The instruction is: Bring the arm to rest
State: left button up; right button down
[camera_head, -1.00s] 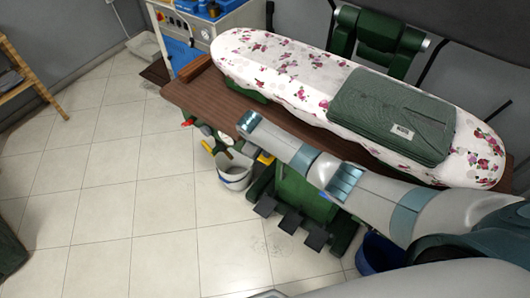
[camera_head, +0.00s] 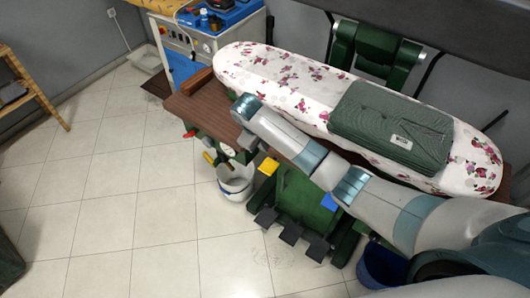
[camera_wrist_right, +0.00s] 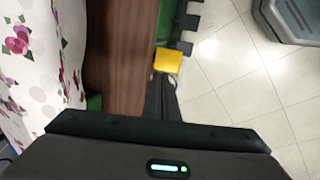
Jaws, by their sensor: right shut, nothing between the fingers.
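My right arm (camera_head: 300,145) reaches in from the right, over the front edge of the brown table. Its wrist end lies beside the flowered ironing board. In the right wrist view my right gripper (camera_wrist_right: 162,86) shows as dark fingers closed together, with nothing held. The fingers are beside the brown table edge (camera_wrist_right: 115,65), and a yellow block (camera_wrist_right: 167,60) appears just past their tips. In the head view the fingers are mostly hidden by the arm and hard to pick out. My left gripper is not in view.
A folded green garment (camera_head: 392,125) lies on the ironing board (camera_head: 270,68). Below the table are black pedals (camera_head: 290,232), a white bucket (camera_head: 235,182) and a dark blue bucket (camera_head: 382,265). A machine (camera_head: 205,38) stands at the back.

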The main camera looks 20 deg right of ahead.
jog(key=shift+r, duration=0.3)
dwell(0.4)
